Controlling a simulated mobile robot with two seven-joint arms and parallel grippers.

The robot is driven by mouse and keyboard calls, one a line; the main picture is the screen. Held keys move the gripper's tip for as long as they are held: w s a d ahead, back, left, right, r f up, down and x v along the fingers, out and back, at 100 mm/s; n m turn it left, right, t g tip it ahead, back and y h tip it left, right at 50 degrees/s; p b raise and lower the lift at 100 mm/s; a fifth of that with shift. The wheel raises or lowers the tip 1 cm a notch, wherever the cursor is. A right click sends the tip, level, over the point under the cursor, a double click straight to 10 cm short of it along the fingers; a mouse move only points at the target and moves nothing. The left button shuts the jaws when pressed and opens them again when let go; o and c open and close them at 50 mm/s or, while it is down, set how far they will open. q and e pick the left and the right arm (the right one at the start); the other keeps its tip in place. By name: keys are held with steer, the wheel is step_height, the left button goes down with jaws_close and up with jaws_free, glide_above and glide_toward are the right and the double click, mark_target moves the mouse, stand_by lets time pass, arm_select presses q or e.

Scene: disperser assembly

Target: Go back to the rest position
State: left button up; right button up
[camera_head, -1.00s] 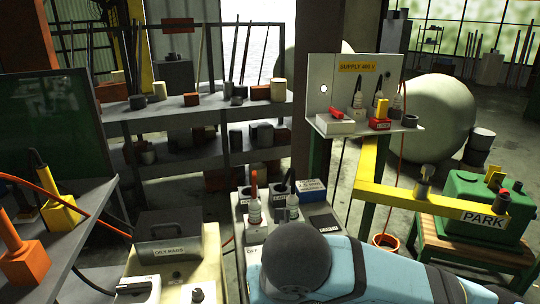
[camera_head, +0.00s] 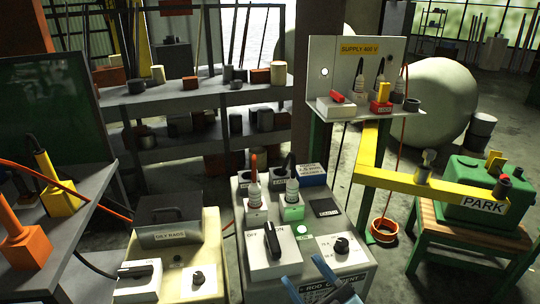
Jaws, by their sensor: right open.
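My right gripper (camera_head: 309,280) shows only at the bottom edge, as light blue finger parts over the front of the grey control console (camera_head: 240,215). It is open, and I see nothing held between the fingers. The rest of my right arm is out of the picture. My left gripper is not in view.
The console carries an OFF/ON switch (camera_head: 270,243), a round knob (camera_head: 341,245) and two bottles with red and black tops. An oily rags box (camera_head: 170,221) stands left.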

steer(key=s+d+f+m+g+h, duration=0.2)
steer(key=s+d+f+m+h, duration=0.15)
steer(key=f, duration=0.55)
steer(key=s+d+f+m+g+h, duration=0.3)
steer(key=d+f+h, duration=0.15)
steer(key=f, duration=0.35)
steer(key=s+d+f+m+g+h, duration=0.2)
steer(key=s+d+f+m+h, duration=0.15)
steer(key=f, duration=0.55)
step_height(320, 180, up, 18)
steer(key=d+p, duration=0.2)
steer(key=p, duration=2.3)
steer(key=shift+f, duration=0.25)
steer(key=shift+d+h, duration=0.1)
steer(key=shift+h, duration=0.15)
steer(key=shift+c, duration=1)
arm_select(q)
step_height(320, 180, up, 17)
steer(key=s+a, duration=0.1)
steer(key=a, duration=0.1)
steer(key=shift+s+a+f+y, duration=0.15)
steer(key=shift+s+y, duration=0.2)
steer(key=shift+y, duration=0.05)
arm_select(e)
steer(key=shift+w, duration=0.15)
